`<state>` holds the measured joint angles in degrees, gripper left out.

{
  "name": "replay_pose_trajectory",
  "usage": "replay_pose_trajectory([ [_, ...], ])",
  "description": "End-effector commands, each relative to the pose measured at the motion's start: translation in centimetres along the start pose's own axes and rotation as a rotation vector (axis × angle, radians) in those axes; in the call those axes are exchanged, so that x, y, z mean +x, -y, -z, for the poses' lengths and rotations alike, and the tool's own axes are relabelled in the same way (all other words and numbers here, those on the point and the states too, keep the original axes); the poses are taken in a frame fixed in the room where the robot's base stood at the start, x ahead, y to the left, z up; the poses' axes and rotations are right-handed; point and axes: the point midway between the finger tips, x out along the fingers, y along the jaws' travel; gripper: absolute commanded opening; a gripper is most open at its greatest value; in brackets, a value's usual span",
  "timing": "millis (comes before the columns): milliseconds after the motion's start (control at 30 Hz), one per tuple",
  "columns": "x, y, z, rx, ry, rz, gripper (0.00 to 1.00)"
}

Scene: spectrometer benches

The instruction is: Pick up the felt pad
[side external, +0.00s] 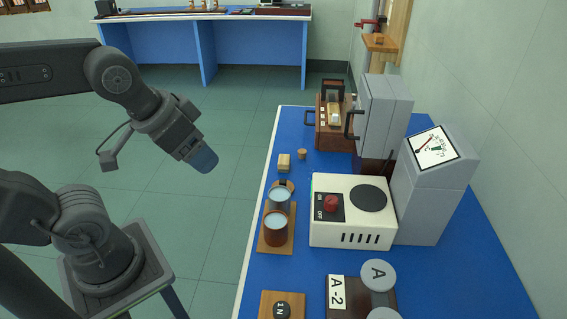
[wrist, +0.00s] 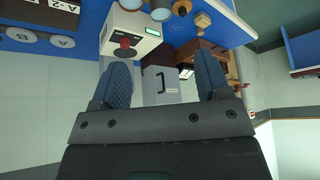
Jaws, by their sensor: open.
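A small tan block (side external: 284,163) lies on the blue bench near its left edge in the side view. It may be the felt pad, but I cannot tell its material. A small tan piece at the top of the wrist view (wrist: 202,19) appears to be the same block. My gripper (side external: 204,160) is left of the bench in the side view, in the air and apart from the block. In the wrist view my gripper (wrist: 163,83) has its two blue fingers spread wide, with nothing held between them.
A small cork-like piece (side external: 302,154) stands beside the block. Two jars of pale liquid stand in a wooden holder (side external: 263,241) nearer the camera. A white hot plate (side external: 351,236) with a red knob is to their right. A wooden box (side external: 331,138) and grey cabinet (side external: 383,115) stand behind.

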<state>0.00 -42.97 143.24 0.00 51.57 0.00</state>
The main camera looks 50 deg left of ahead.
Motion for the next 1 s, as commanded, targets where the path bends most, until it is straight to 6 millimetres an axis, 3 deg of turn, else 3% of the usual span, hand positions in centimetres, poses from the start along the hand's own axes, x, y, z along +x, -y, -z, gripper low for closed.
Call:
replay_pose_trajectory([
  [267, 0.0, 0.0, 0.1, -0.005, 0.002, 0.002, 0.66],
  [467, 1.4, 1.0, 3.2, -0.104, 0.034, 0.048, 0.66],
  [667, 5.5, 3.0, 8.8, -0.297, 0.076, 0.14, 0.66],
  [800, 9.7, 4.6, 12.3, -0.43, 0.091, 0.204, 0.66],
  [1000, 16.5, 6.8, 15.6, -0.594, 0.099, 0.284, 0.66],
])
